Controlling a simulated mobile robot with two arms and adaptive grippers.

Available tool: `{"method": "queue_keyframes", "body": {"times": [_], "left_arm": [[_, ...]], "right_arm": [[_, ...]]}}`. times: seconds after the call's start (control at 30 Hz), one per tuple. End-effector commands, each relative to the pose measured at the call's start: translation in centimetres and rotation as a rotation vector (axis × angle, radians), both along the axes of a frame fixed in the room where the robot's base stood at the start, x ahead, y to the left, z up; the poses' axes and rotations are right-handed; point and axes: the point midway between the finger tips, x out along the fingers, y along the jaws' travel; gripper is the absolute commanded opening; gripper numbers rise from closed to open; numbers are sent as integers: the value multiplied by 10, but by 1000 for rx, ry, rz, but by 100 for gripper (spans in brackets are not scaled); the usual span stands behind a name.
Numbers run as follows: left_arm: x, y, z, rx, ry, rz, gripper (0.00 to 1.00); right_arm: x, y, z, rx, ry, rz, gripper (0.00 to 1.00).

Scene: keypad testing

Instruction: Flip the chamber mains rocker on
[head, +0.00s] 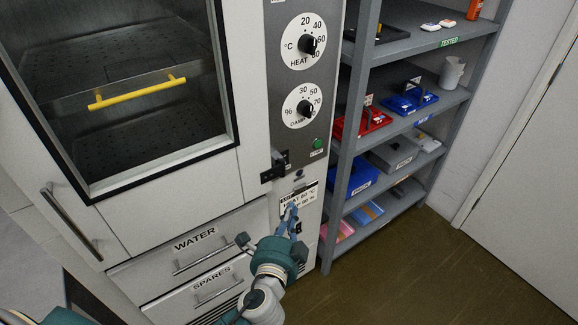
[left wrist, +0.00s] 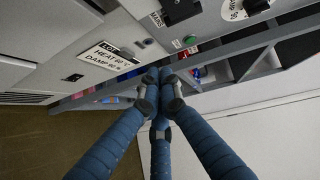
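The mains rocker appears to be the black part (left wrist: 180,8) beside the MAINS label (left wrist: 158,18) at the top of the left wrist view; its on or off position cannot be read. In the head view that black part (head: 285,157) sits beside the door latch, left of the green START button (head: 317,143). My left gripper (head: 291,212) is in front of the lower panel, over the white lot card (head: 300,197), below the rocker and apart from it. In the left wrist view its fingertips (left wrist: 159,74) meet with nothing between them. My right gripper is out of view.
The chamber's black latch (head: 272,173) sticks out near the panel. HEAT (head: 306,44) and DAMP (head: 304,108) knobs are above. A grey shelf rack (head: 342,165) with trays stands close on the right. WATER and SPARES drawers (head: 194,240) are at lower left.

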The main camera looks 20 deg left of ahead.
Motion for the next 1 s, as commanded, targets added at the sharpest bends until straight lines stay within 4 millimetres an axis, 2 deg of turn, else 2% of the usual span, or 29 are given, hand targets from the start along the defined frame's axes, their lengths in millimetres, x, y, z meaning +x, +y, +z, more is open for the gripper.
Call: {"method": "queue_keyframes", "body": {"times": [0.03, 0.13, 0.57, 0.77, 1.0], "left_arm": [[0, 0, 20, 13, -34, 2, 0], [0, 0, 39, 30, -67, 6, 0], [5, 1, 42, 32, -74, 7, 0], [35, 4, 41, 34, -75, 8, 0], [87, 10, 36, 33, -74, 7, 0]], "right_arm": [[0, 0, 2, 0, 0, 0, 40], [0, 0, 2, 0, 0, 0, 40], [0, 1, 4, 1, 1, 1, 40], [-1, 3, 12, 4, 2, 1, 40], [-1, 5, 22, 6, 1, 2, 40]]}}
